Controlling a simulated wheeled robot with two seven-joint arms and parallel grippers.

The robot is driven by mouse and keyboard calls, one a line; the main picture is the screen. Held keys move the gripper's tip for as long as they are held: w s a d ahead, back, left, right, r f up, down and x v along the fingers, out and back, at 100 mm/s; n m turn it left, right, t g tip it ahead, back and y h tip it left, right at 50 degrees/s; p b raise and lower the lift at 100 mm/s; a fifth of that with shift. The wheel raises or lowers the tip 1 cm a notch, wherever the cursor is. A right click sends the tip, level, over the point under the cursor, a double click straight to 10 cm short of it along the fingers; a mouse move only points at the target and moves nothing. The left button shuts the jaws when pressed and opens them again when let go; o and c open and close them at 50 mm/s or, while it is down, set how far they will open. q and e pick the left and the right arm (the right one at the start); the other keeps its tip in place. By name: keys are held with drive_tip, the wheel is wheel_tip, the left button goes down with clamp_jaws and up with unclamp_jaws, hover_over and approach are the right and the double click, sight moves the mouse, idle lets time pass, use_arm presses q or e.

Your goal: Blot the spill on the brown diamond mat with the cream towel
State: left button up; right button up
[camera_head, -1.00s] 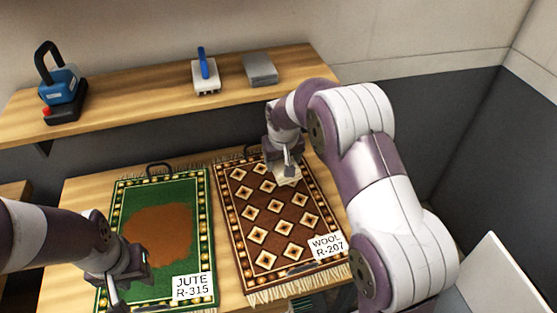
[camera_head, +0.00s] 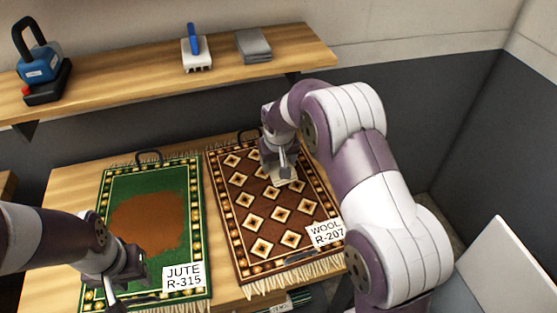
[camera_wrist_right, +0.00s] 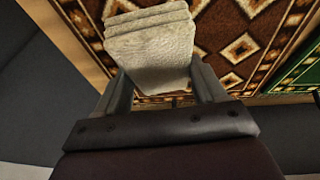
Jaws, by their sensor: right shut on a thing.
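The brown diamond mat (camera_head: 232,198), tagged WOOL R-207, lies flat on the wooden bench; it also shows in the right wrist view (camera_wrist_right: 233,50). My right gripper (camera_head: 283,172) is shut on the cream towel (camera_wrist_right: 150,45), a folded, layered pad. The towel (camera_head: 285,183) is at the right of the mat's upper half, at or just above its surface; I cannot tell if it touches. No spill is distinguishable on this mat; my arm and the towel hide part of it. My left gripper (camera_head: 130,283) appears open and empty, over the green mat's lower left.
The green mat (camera_head: 190,215), tagged JUTE R-315, lies to the left with a large brown patch (camera_head: 148,222). A shelf (camera_head: 120,88) behind holds a blue-and-black tool (camera_head: 42,65), a blue-handled brush (camera_head: 196,55) and a grey folded stack (camera_head: 253,45). A white panel stands lower right.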

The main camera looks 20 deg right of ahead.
drive_tip(key=shift+f+b, duration=0.35)
drive_tip(key=shift+f, duration=0.2)
drive_tip(key=shift+s+f, duration=0.1)
drive_tip(key=shift+f, duration=0.05)
idle(1.7)
wheel_tip(320, 180, up, 7)
drive_tip(key=p, duration=0.6)
drive_tip(key=shift+r, duration=0.2)
drive_tip(key=shift+f, duration=0.15)
